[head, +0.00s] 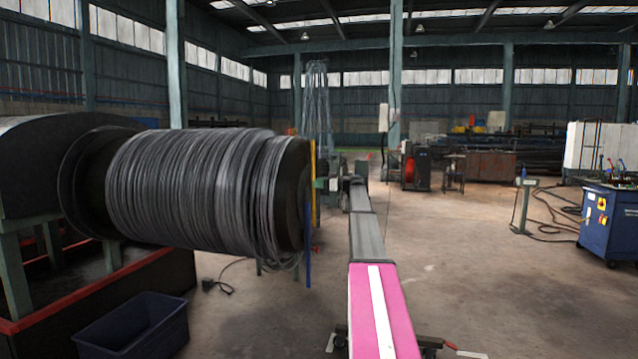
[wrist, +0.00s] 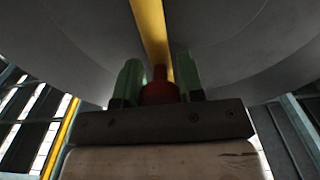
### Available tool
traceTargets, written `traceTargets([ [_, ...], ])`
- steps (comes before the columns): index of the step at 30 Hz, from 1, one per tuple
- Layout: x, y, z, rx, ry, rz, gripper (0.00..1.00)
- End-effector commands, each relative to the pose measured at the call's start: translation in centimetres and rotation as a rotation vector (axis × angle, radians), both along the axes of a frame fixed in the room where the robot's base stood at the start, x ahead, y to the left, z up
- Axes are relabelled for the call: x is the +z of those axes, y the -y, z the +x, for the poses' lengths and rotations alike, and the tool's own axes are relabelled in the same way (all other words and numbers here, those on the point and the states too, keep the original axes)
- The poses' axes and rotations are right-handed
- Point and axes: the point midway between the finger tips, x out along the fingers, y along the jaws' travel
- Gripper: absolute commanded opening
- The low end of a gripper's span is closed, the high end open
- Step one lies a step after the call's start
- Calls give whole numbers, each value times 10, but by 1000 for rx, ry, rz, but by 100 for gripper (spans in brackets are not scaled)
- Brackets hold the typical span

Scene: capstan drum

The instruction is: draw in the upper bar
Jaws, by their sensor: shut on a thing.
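The drum (head: 195,190), wound with dark wire, lies on its side at the left in the head view. At its right end stand a yellow bar (head: 314,185) and a blue bar (head: 308,250); the yellow one reaches higher. In the wrist view a yellow bar (wrist: 150,30) runs across the grey drum face (wrist: 75,45) to a red knob (wrist: 158,90). My gripper's green fingers (wrist: 159,80) stand on both sides of the red knob and are shut on it. In the head view my gripper is small and hard to make out beyond my extended arm.
A dark blue bin (head: 130,325) sits on the floor at the lower left, beside a red-edged base (head: 90,290). A blue control cabinet (head: 610,225) stands at the right, with cables on the floor. The floor (head: 460,270) right of my arm is mostly clear.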

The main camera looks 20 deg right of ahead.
Motion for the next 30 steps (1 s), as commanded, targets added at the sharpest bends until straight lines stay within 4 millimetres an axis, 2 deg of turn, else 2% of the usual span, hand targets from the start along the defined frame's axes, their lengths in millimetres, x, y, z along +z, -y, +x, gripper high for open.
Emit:
traceTargets([
  [1, -6, 0, -2, 2, -8, -8, 0],
  [4, -7, 0, -2, 3, -9, -8, 0],
  [5, -7, 0, -2, 3, -10, -9, 45],
  [6, -7, 0, -2, 2, -10, -9, 58],
  [17, -4, 3, -3, 1, -6, -6, 60],
  [23, -4, 25, -18, -1, -6, -5, 60],
  [30, -4, 63, -44, 0, -6, -6, 60],
])
